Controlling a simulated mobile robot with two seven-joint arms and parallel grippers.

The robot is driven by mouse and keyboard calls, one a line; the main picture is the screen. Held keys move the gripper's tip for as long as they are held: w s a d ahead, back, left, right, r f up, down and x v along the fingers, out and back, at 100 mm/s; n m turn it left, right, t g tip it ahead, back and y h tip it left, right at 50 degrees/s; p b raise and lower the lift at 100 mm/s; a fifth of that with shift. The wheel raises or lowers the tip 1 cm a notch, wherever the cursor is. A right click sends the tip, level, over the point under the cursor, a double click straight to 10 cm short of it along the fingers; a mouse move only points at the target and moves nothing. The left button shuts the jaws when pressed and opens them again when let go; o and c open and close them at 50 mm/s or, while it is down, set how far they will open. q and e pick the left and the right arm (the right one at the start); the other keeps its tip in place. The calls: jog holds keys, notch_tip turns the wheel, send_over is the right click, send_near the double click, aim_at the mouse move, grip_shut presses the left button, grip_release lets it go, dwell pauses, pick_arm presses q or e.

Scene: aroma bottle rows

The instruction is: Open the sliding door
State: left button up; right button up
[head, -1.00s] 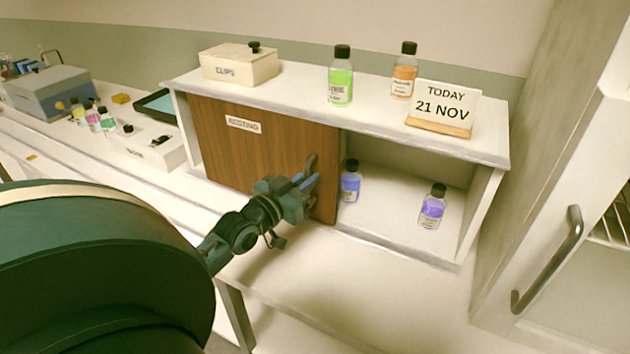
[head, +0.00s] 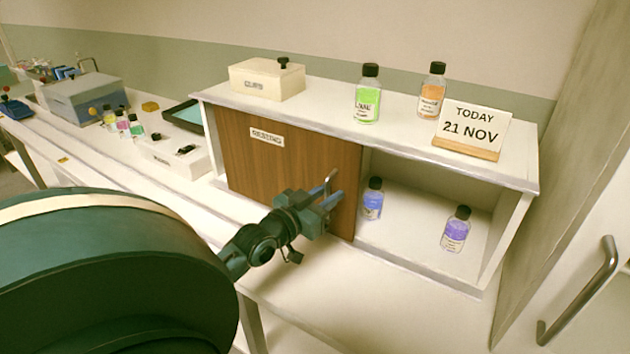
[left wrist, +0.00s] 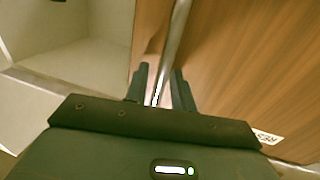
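The brown wooden sliding door (head: 285,165), labelled RESTING, covers the left part of a white cabinet (head: 520,188). The cabinet's right part is uncovered. The door has an upright metal bar handle (head: 329,181) near its right edge. My left gripper (head: 334,198) is at this handle, in front of the door. In the left wrist view its two fingers (left wrist: 160,88) are apart, with the handle (left wrist: 176,45) passing between them and a gap showing beside it. Whether a finger touches the handle is unclear. My right gripper is in neither view.
A blue bottle (head: 373,199) and a purple bottle (head: 456,229) stand in the uncovered part. A clips box (head: 267,80), green bottle (head: 367,98), orange bottle (head: 432,92) and date sign (head: 472,128) stand on top. A handled cupboard door (head: 590,300) is at right.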

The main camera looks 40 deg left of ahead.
pick_arm(q)
jog(key=s+b, duration=0.1)
jog(key=s, duration=1.2)
jog(key=shift+d, duration=0.25)
